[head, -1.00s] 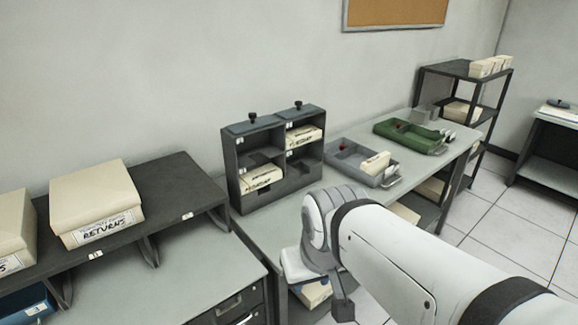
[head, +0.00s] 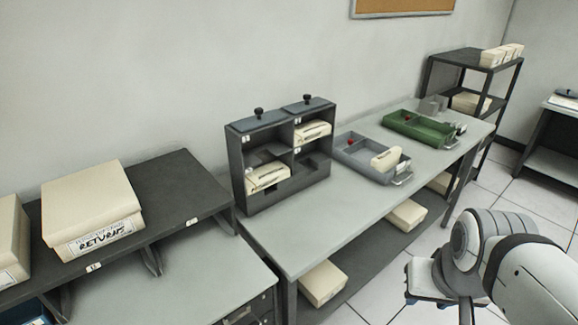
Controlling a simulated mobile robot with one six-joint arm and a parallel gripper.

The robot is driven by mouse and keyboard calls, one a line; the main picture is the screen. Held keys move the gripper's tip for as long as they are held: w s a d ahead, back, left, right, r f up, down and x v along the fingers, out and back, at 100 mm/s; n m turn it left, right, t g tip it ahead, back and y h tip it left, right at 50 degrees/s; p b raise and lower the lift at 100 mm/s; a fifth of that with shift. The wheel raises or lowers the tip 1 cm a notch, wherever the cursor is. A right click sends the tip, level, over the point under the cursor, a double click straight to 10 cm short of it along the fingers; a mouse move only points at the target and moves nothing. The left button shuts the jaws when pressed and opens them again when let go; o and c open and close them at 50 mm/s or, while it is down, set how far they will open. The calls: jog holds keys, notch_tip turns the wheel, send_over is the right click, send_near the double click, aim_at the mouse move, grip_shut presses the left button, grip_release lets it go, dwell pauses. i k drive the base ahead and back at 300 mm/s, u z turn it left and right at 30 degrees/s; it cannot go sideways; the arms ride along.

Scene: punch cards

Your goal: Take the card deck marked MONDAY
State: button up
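A dark rack (head: 236,165) with several compartments stands on the long table. One cream card deck (head: 267,177) lies in its lower left compartment, and another cream deck (head: 313,132) lies in its upper right one. Both have dark handwriting on the front, too small to read surely, so I cannot tell which is MONDAY. A third cream deck (head: 386,159) sits in the grey tray (head: 350,157) to the right of the rack. My gripper (head: 440,290) is at the lower right, in front of the table and away from the decks. Its fingers are not clearly visible.
A green tray (head: 420,128) with a red item lies farther along the table (head: 300,240). Cream boxes (head: 322,283) are on the shelf below. A box marked RETURNS (head: 92,205) sits on the dark shelf at left. The tabletop before the rack is clear.

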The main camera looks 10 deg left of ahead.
aim_at(261, 178)
jog(key=u, duration=0.05)
jog(key=i, duration=1)
jog(key=z, duration=0.05)
